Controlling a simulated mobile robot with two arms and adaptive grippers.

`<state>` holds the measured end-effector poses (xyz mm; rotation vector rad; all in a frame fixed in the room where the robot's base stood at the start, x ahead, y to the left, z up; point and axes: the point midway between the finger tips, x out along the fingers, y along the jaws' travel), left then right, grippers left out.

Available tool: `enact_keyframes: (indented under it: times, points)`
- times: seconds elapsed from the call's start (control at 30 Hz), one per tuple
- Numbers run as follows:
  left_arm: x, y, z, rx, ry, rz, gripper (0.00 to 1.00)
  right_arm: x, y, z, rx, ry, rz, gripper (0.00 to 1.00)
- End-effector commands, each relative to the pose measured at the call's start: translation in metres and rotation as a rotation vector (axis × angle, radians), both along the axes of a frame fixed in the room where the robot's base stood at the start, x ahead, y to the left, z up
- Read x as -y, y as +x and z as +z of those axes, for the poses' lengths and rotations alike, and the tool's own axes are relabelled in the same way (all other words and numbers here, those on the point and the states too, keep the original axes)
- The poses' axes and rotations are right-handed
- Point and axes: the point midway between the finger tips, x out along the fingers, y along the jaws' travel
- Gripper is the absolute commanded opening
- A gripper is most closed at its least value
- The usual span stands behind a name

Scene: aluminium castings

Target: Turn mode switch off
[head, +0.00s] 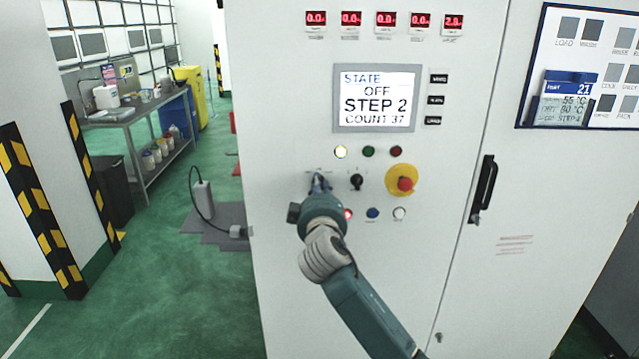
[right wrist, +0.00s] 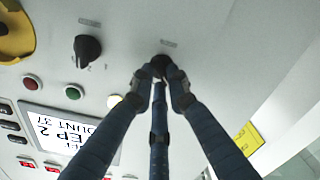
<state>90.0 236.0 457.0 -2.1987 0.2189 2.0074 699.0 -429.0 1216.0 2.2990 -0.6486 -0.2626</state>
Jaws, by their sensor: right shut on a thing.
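The white control cabinet (head: 290,260) fills the middle of the head view. My right gripper (head: 319,182) is shut on a black switch at the left of the switch row. In the right wrist view the fingers (right wrist: 161,78) close around this dark knob (right wrist: 160,62), which is mostly hidden. The label above it is too small to read. A second black rotary switch (head: 357,182) sits just right of it, free; it also shows in the right wrist view (right wrist: 88,48). The display (head: 377,98) reads STATE OFF, STEP 2, COUNT 37. My left gripper is not in view.
A red emergency button on a yellow base (head: 403,182) is to the right. Indicator lamps sit above, with the yellow-white one (head: 341,151) lit. Lower buttons include a blue one (head: 373,213) near my wrist. A black door handle (head: 484,188) is further right.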

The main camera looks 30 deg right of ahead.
Motion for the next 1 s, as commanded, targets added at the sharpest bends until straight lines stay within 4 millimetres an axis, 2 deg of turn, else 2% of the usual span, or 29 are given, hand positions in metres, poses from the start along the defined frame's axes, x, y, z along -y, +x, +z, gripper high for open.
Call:
enact_keyframes:
  times: [0.53,0.57,0.63,1.0]
  points:
    - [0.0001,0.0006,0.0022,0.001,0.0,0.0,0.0,0.0,0.0001,-0.0012,-0.019,-0.028,0.0,0.0]
    - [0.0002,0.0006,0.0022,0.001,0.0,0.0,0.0,0.0,0.0001,-0.0012,-0.019,-0.028,0.0,0.19]
    - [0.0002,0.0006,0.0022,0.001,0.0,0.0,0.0,0.0,0.0001,-0.0011,-0.018,-0.027,0.0,0.33]
    - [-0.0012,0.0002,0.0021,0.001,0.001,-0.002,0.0,-0.0023,-0.0027,-0.0005,-0.017,-0.027,0.0,0.34]
